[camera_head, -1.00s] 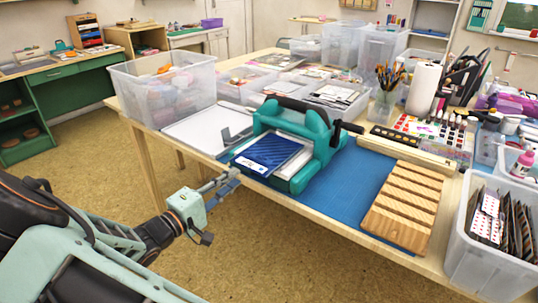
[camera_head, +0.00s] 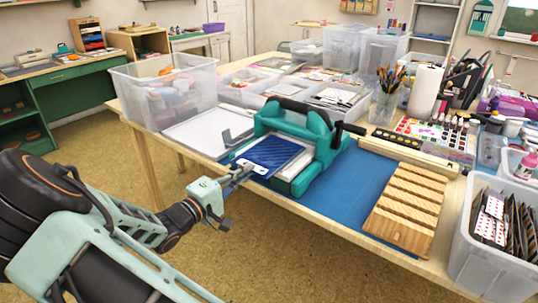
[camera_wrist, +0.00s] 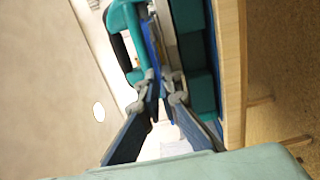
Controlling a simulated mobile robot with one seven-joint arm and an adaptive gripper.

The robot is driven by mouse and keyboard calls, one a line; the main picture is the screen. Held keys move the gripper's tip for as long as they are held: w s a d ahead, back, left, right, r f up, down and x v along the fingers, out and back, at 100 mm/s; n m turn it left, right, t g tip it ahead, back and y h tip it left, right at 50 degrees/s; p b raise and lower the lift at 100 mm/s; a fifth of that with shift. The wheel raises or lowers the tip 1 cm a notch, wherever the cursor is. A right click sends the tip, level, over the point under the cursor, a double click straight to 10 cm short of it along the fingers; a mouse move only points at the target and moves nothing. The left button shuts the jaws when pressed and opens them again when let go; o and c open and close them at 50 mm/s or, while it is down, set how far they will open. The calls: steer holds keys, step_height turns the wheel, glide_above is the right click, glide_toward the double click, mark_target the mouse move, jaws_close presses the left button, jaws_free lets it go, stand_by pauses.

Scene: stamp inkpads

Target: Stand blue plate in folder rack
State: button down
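The blue plate (camera_head: 269,153) lies flat on the bed of the teal press (camera_head: 322,148); it carries a pale label at its front edge. The wooden slotted block (camera_head: 408,207), which looks like the folder rack, rests on the blue mat at the right, with its slots empty. My gripper (camera_head: 241,170) is at the plate's front left edge. In the wrist view, the fingers of my gripper (camera_wrist: 161,84) are apart, with the plate's thin blue edge (camera_wrist: 153,45) between or just beyond the tips. Contact cannot be made out.
The blue mat (camera_head: 345,182) is bare between press and block. A clear bin (camera_head: 165,90) stands at the table's left, and a clear bin of folders (camera_head: 490,255) at the right front. A paint set (camera_head: 428,138) and brush cup (camera_head: 384,108) stand behind. The front table edge lies below my gripper.

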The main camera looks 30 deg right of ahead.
steer(key=shift+s+a+r+p, duration=0.1)
steer(key=shift+a+r+p, duration=0.2)
steer(key=shift+r+p, duration=0.25)
steer(key=shift+s+a+r+p, duration=0.1)
steer(key=shift+a+r+p, duration=0.25)
steer(key=shift+r, duration=0.25)
steer(key=s+a+r+p, duration=0.3)
steer(key=a+p, duration=0.1)
steer(key=a, duration=0.5)
steer(key=s+a+r+p, duration=0.4)
steer(key=a, duration=0.5)
steer(key=shift+a, duration=0.35)
